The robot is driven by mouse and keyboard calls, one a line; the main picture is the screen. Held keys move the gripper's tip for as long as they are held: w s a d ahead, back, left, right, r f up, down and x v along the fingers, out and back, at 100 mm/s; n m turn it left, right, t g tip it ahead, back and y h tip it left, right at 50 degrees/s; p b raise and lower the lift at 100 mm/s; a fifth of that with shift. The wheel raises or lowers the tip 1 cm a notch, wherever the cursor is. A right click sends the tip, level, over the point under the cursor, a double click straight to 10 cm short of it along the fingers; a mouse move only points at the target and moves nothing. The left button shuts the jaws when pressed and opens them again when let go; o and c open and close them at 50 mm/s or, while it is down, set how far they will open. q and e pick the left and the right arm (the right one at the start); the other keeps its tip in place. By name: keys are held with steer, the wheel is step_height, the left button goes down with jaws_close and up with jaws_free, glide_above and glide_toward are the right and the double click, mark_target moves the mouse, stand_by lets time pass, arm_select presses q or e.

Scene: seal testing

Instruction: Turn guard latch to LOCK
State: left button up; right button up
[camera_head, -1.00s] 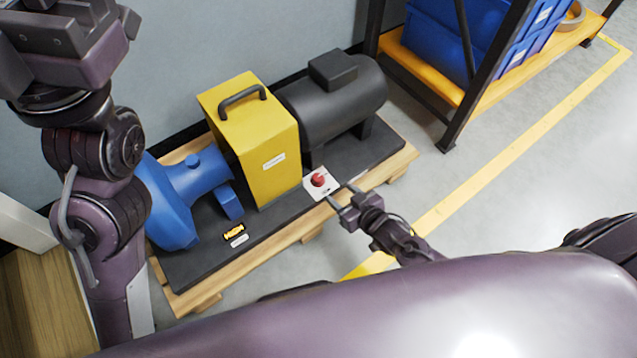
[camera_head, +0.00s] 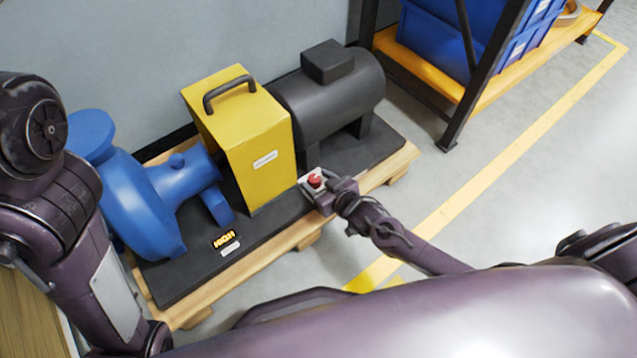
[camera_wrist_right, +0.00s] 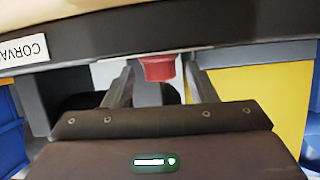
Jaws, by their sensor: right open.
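The guard latch is a red knob (camera_head: 315,180) on a small white plate (camera_head: 307,174) at the front edge of the black base, beside the yellow guard (camera_head: 262,165). In the right wrist view the red knob (camera_wrist_right: 158,68) shows between my fingers near their tips. My right gripper (camera_head: 318,187) is open around or just in front of the knob; I cannot tell if a finger touches it. The plate's markings are too small or hidden to read. My left arm (camera_head: 60,210) is at the left edge, and its gripper is out of the frame.
A blue pump (camera_head: 150,205) and a dark motor (camera_head: 330,95) flank the guard on a wooden pallet (camera_head: 390,170). A rack with blue bins (camera_head: 440,40) stands at the right. The floor in front of the rack (camera_head: 500,210) is clear.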

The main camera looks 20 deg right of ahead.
steer(key=shift+c, duration=0.4)
steer(key=c, duration=0.9)
